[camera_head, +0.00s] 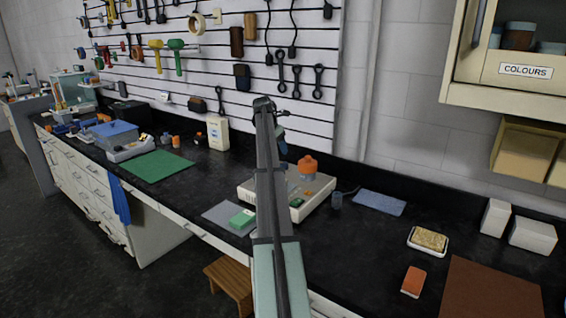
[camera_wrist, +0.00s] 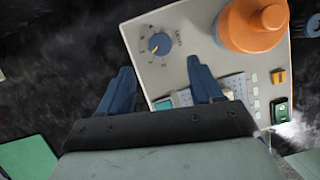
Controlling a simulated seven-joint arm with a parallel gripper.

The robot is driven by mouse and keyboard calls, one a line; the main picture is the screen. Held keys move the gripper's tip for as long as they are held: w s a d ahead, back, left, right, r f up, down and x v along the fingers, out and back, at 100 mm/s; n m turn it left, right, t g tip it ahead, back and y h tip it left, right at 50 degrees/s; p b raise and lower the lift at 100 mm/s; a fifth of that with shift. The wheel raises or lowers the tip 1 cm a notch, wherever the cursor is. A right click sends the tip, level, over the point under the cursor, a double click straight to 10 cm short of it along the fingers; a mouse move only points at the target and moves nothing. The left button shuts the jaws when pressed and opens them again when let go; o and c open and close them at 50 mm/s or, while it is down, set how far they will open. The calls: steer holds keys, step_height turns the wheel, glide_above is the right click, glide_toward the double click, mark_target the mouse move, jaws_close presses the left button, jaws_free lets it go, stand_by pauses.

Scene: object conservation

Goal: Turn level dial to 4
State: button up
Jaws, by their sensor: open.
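The level dial (camera_wrist: 158,44) is a round blue knob on a pale device (camera_wrist: 190,25), with a small orange pointer mark toward its lower left. Numbers ring it, too small to read surely. In the wrist view my gripper (camera_wrist: 160,65) is open and empty, with one blue finger on each side below the dial. It seems apart from the dial, but the height gap is unclear. In the head view the device (camera_head: 314,207) stands on the black bench, partly behind my arm. The dial is not visible there; blue fingers of my gripper (camera_head: 282,145) show above the device.
An orange-topped vessel (camera_wrist: 254,26) sits on the device, right of the dial. A keypad (camera_wrist: 230,85) and a green switch (camera_wrist: 280,110) are also on it.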

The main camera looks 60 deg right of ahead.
mark_target(284, 163)
steer(key=x, duration=0.8)
steer(key=shift+d+f, duration=0.15)
steer(key=shift+f, duration=0.15)
steer(key=c, duration=1)
steer(key=shift+c, duration=0.2)
